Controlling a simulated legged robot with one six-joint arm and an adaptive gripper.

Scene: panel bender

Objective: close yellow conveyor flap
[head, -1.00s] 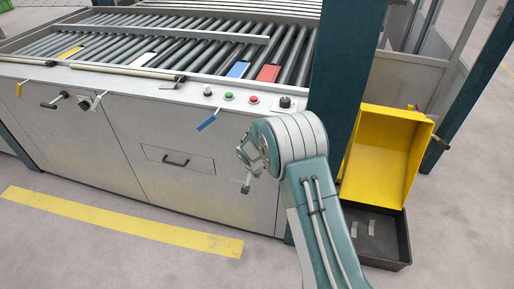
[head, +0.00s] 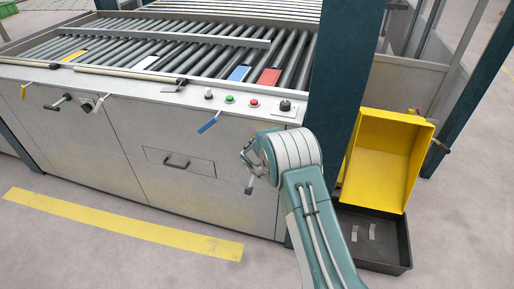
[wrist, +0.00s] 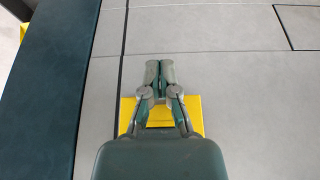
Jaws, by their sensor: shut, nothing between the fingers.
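A small yellow flap (head: 74,56) lies among the rollers at the left front of the conveyor; whether it is raised or flat is hard to tell. A yellow-tipped lever (head: 23,91) hangs on the cabinet front at far left. My gripper (head: 249,186) is low in front of the cabinet's right part, far from that flap. In the wrist view my gripper (wrist: 159,72) is shut and empty before grey panels.
White, blue (head: 239,73) and red (head: 270,76) flaps sit along the roller edge. A blue lever (head: 208,124) and buttons are on the front. A dark post (head: 345,90) stands beside my arm. A yellow bin (head: 385,150) over a black tray (head: 375,240) is right. Floor in front is free.

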